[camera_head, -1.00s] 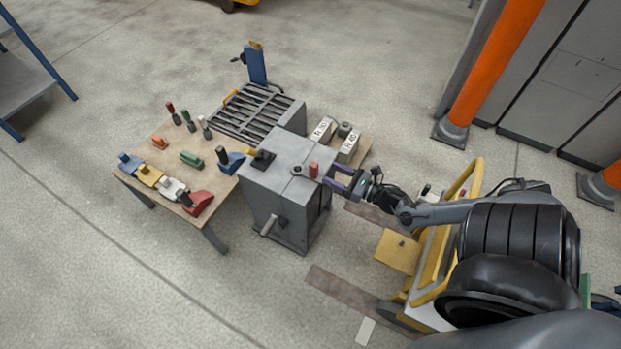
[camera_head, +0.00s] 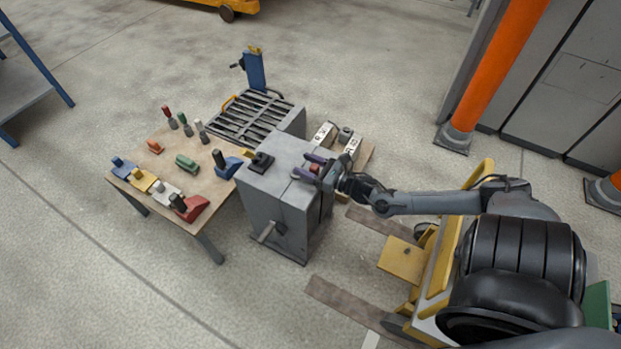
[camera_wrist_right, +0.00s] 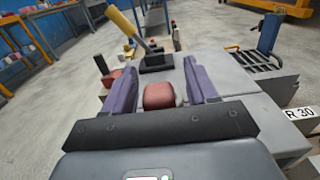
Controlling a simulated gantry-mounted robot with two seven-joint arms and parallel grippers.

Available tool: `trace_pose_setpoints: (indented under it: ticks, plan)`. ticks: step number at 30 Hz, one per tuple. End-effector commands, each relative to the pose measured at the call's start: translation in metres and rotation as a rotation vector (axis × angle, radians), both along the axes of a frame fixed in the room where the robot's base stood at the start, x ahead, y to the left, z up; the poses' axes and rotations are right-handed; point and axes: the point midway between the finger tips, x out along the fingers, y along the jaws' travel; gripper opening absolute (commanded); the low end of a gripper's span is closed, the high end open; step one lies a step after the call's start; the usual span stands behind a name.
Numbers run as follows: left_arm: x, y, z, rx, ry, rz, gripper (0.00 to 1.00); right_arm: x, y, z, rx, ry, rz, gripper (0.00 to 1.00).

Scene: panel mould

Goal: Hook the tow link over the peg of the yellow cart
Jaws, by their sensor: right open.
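My right gripper (camera_head: 313,167) is open over the top of the grey cabinet (camera_head: 278,185). Its two purple fingers stand on either side of a small red block (camera_wrist_right: 159,95), with a gap visible on each side in the wrist view. I cannot tell whether this block is part of the tow link; no other link is clear. The block also shows between the fingers in the head view (camera_head: 314,168). A yellow cart (camera_head: 236,5) with dark wheels is cut off at the top edge, far from the gripper. Its peg cannot be made out. My left gripper is out of view.
A black-based yellow lever (camera_wrist_right: 155,60) stands on the cabinet beyond the block. A wooden table (camera_head: 165,172) with several coloured blocks is at left. A slatted grey unit (camera_head: 250,120) and blue post (camera_head: 255,70) are behind. An orange pillar (camera_head: 490,70) stands right.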

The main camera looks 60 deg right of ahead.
Motion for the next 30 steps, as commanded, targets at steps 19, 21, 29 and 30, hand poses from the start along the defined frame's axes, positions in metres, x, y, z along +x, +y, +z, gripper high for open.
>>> trace_pose_setpoints:
  ticks: [19,21,29,30]
  plan:
    - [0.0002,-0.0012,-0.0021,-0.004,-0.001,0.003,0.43,0.0050,0.0003,0.0002,0.000,0.001,0.000,0.08]
    - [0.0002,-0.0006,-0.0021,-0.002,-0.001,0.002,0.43,0.0050,0.0003,0.0002,0.000,0.001,0.000,0.00]
    - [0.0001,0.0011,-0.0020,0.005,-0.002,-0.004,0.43,0.0053,0.0002,0.0013,0.000,-0.001,0.000,0.00]
    - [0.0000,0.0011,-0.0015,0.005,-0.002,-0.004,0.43,0.0053,0.0002,0.0018,0.000,-0.001,0.000,0.00]
